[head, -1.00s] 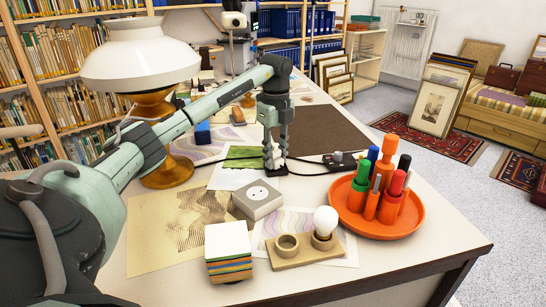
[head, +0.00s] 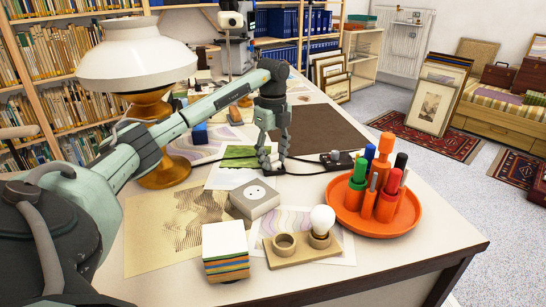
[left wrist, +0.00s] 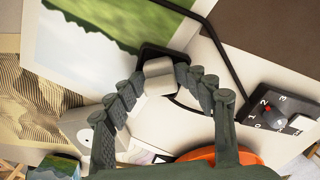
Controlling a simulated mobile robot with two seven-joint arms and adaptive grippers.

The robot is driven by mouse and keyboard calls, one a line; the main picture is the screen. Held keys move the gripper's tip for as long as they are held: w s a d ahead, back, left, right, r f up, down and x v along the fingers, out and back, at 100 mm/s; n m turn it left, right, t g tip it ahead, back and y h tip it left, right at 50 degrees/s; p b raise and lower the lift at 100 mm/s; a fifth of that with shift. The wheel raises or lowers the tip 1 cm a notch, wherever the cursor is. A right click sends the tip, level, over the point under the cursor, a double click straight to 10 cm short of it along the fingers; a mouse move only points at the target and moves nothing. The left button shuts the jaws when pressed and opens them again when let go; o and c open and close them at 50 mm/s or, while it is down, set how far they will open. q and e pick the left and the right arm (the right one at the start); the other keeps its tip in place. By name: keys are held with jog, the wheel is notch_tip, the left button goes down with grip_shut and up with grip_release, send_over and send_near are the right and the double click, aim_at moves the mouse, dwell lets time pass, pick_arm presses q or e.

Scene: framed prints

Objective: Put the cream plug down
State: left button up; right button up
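The cream plug (left wrist: 158,77) is a small block on a black square piece (left wrist: 150,52) on the table. In the head view the plug (head: 274,160) is partly hidden by the fingers, with the black piece (head: 272,170) below it. My left gripper (left wrist: 160,80) points down over the plug, its two fingers on either side. The fingers look spread, with narrow gaps beside the plug. In the head view my left gripper (head: 272,158) shows parted fingertips low over the table. My right gripper is not in view.
A black box with a numbered dial (head: 337,160) lies right of the gripper, with dark cable nearby. A grey socket box (head: 254,199), a lamp bulb on a wooden stand (head: 322,222), a block stack (head: 225,250) and an orange tray of markers (head: 375,222) stand in front.

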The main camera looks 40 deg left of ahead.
aim_at(273, 154)
pick_arm(q)
jog(key=shift+s+f, duration=0.1)
notch_tip(273, 154, up, 9)
jog(key=shift+r, duration=0.1)
notch_tip(273, 154, up, 4)
jog(key=shift+r+p, duration=0.1)
jog(key=shift+p, duration=0.75)
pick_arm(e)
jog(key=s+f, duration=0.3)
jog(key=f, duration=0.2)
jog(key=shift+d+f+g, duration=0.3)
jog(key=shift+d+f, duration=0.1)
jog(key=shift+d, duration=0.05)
